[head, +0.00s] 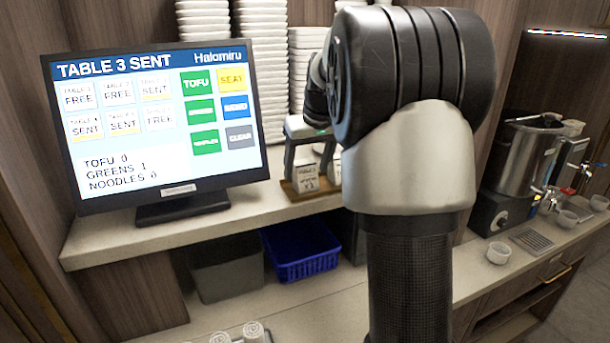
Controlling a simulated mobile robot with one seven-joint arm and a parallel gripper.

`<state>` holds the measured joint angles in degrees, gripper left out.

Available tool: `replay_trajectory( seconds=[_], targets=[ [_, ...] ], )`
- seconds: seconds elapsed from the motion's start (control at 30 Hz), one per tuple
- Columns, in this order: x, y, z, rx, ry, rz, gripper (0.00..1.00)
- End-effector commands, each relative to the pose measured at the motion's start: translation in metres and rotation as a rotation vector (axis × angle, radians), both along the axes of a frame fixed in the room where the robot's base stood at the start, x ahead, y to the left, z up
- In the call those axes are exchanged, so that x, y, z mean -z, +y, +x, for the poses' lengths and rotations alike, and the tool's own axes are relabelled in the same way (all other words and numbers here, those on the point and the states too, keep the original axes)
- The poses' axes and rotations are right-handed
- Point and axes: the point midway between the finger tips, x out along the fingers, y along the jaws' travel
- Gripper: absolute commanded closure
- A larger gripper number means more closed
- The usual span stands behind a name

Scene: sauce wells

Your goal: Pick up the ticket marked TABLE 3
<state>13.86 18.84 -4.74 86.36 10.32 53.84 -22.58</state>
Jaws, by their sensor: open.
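A small white ticket (307,179) with dark print stands in a wooden holder (299,193) on the upper counter, right of the screen. Its top line seems to read TABLE; the number is too small to read surely. My gripper (308,168) is open and points down at the ticket, one finger to its left and one to its right. I cannot tell whether the fingers touch it. Another pale item (336,168) shows just right of the ticket, partly hidden by my arm.
An order screen (165,120) reading TABLE 3 SENT stands at left. Stacked white dishes (262,60) rise behind the gripper. Below are a blue basket (303,255) and a grey bin (228,272). A steel urn (527,158) stands at right. My arm covers the middle.

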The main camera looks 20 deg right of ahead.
Motion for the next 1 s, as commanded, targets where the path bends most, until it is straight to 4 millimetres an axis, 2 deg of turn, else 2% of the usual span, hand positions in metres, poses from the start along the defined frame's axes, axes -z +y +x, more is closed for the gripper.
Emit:
replay_trajectory(
  seconds=[0.13,0.37,0.47,0.63,0.67,0.87,1.0],
  targets=[
    [0.013,0.001,0.006,-0.001,0.000,0.000,0.34],
    [0.015,0.001,0.007,-0.001,-0.002,0.000,0.34],
    [0.014,0.001,0.007,-0.001,-0.002,0.000,0.48],
    [0.014,0.001,0.007,-0.001,-0.002,0.000,0.77],
    [0.014,0.001,0.007,-0.001,-0.002,0.000,0.79],
    [0.013,0.001,0.007,-0.001,-0.002,0.000,0.79],
    [0.003,0.000,0.007,-0.001,-0.004,0.000,0.79]
  ],
)
